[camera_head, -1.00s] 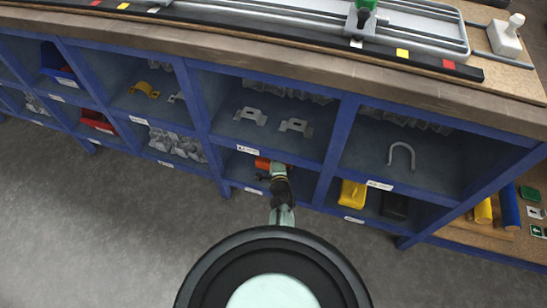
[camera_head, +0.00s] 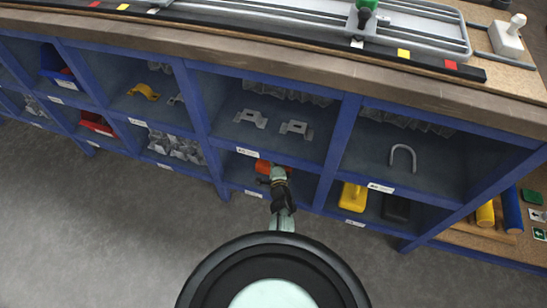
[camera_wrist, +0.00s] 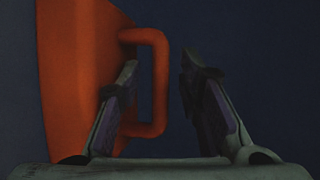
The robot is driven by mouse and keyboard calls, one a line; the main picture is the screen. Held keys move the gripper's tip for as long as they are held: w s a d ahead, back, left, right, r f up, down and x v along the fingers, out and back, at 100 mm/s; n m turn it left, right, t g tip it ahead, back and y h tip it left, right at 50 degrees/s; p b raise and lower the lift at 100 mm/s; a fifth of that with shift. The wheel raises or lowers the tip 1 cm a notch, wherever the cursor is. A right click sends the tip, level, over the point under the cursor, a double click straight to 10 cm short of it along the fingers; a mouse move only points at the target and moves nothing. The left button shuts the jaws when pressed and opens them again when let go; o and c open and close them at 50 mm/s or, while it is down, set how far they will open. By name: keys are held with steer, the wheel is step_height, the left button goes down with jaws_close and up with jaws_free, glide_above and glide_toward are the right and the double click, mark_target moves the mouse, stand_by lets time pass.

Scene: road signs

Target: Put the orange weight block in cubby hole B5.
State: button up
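The orange weight block (camera_head: 263,167) sits inside a lower cubby hole of the blue shelf, below a white label in the camera_head view. In the camera_wrist view its orange body (camera_wrist: 75,75) fills the left side, with a loop handle (camera_wrist: 160,85) sticking out to the right. My gripper (camera_wrist: 160,65) is open, with the handle's outer bar between its two fingers. The left finger overlaps the loop opening; I cannot tell how deep it is. The gap to the right finger is clear. In the camera_head view my gripper (camera_head: 272,182) reaches into this cubby and partly covers the block. The label text is too small to read.
The blue shelf (camera_head: 330,150) has two rows of cubbies with dividers close around my arm. A yellow block (camera_head: 353,197) and a black block (camera_head: 396,208) are in the cubby to the right. Grey brackets (camera_head: 250,118) lie above. Grey floor in front is clear.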

steer(key=shift+r, duration=0.15)
steer(key=shift+s+r+p, duration=0.15)
steer(key=shift+s+p, duration=0.2)
steer(key=shift+p, duration=0.1)
steer(key=p+v, duration=0.7)
steer(key=v, duration=0.4)
steer(key=shift+s+p, duration=0.2)
steer(key=shift+p, duration=0.1)
